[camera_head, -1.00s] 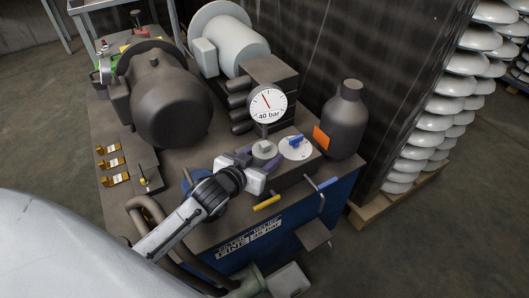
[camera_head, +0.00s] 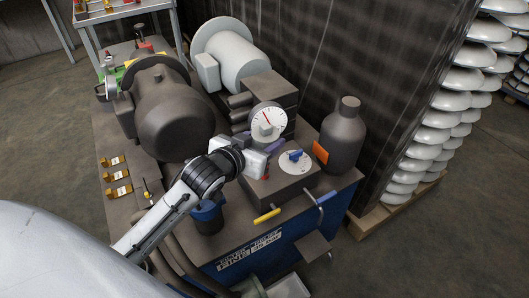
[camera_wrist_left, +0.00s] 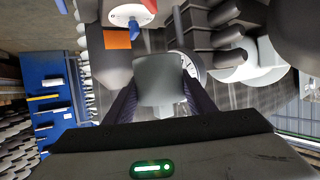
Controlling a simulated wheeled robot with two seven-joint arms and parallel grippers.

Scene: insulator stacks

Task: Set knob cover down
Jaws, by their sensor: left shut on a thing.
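The knob cover (camera_head: 265,131) is a small grey cap held in the air above the control box, in front of the gauge face in the head view. My left gripper (camera_head: 264,143) is shut on it. In the left wrist view the cover (camera_wrist_left: 159,76) shows as a grey cylinder between my two dark fingers. A small red knob (camera_head: 265,178) shows bare on top of the control box (camera_head: 285,184), below the gripper. My right gripper is not in view.
A white dial with a blue knob (camera_head: 295,156) sits on the box, right of the gripper. The pressure gauge (camera_head: 267,115) stands behind the cover. A dark bottle (camera_head: 342,135) stands at right. Yellow (camera_head: 267,215) and blue (camera_head: 327,197) handles are at the front.

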